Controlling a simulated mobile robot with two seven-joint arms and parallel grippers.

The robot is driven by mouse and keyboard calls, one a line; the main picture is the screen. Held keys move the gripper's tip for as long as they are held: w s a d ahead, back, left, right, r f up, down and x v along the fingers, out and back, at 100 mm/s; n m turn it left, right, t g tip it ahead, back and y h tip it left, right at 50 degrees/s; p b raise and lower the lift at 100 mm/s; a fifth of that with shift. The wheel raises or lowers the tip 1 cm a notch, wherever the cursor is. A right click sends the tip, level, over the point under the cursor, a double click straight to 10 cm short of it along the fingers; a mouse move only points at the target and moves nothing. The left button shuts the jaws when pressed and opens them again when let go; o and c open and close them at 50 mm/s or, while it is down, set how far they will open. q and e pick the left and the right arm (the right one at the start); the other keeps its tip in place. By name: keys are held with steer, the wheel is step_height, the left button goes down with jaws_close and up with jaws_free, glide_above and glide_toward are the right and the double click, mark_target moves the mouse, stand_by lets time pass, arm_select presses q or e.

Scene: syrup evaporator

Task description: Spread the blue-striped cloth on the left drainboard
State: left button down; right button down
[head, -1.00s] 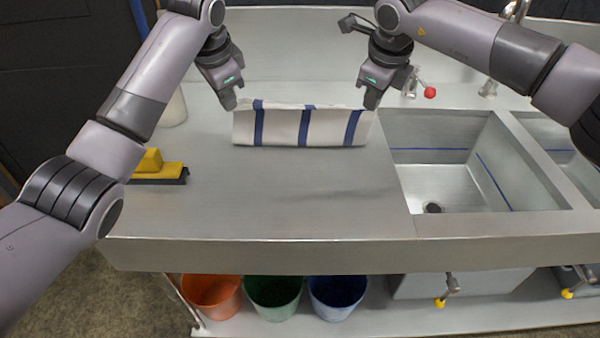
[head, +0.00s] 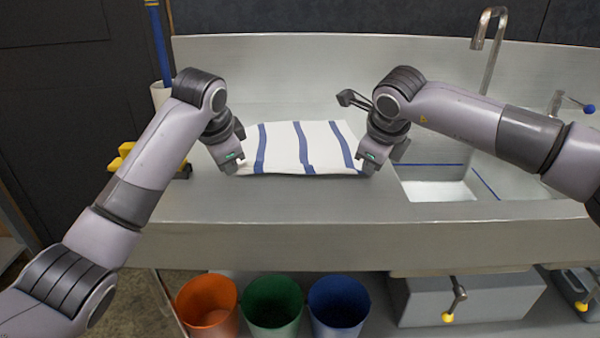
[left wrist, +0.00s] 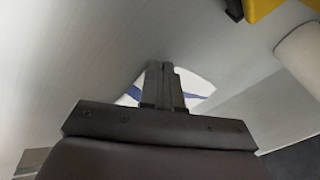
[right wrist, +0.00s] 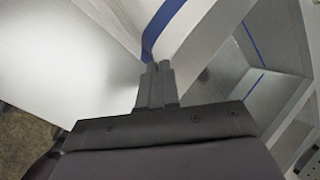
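The white cloth with blue stripes (head: 283,148) lies on the left drainboard (head: 285,203), spread out with its stripes running front to back. My left gripper (head: 236,168) is shut on its front left corner. My right gripper (head: 369,168) is shut on its front right corner. In the left wrist view, the closed fingers (left wrist: 161,68) cover part of the cloth (left wrist: 200,84). In the right wrist view, the fingers (right wrist: 157,68) are together at the edge of the cloth (right wrist: 163,28). Whether the front edge touches the metal is hard to tell.
The sink basin (head: 435,190) is right of the cloth. A yellow brush (head: 122,155) is at the left behind my left arm. Orange (head: 208,305), green (head: 272,303) and blue (head: 338,305) buckets stand below. The front strip of drainboard is clear.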

arm_select(q)
steer(key=shift+s+a+f, duration=0.15)
steer(key=shift+s+f, duration=0.3)
arm_select(e)
steer(key=shift+s+d+f, duration=0.2)
steer(key=shift+s+f, duration=0.2)
steer(key=shift+f, duration=0.05)
arm_select(q)
steer(key=c, duration=1)
jaws_free()
arm_select(e)
steer(key=c, duration=1)
jaws_free()
steer(key=shift+a, duration=0.1)
arm_select(q)
steer(key=shift+f, duration=0.1)
arm_select(e)
steer(key=shift+s+a+f, duration=0.1)
arm_select(q)
steer(key=shift+s+d, duration=0.1)
steer(key=shift+d, duration=0.15)
arm_select(e)
steer(key=shift+a, duration=0.1)
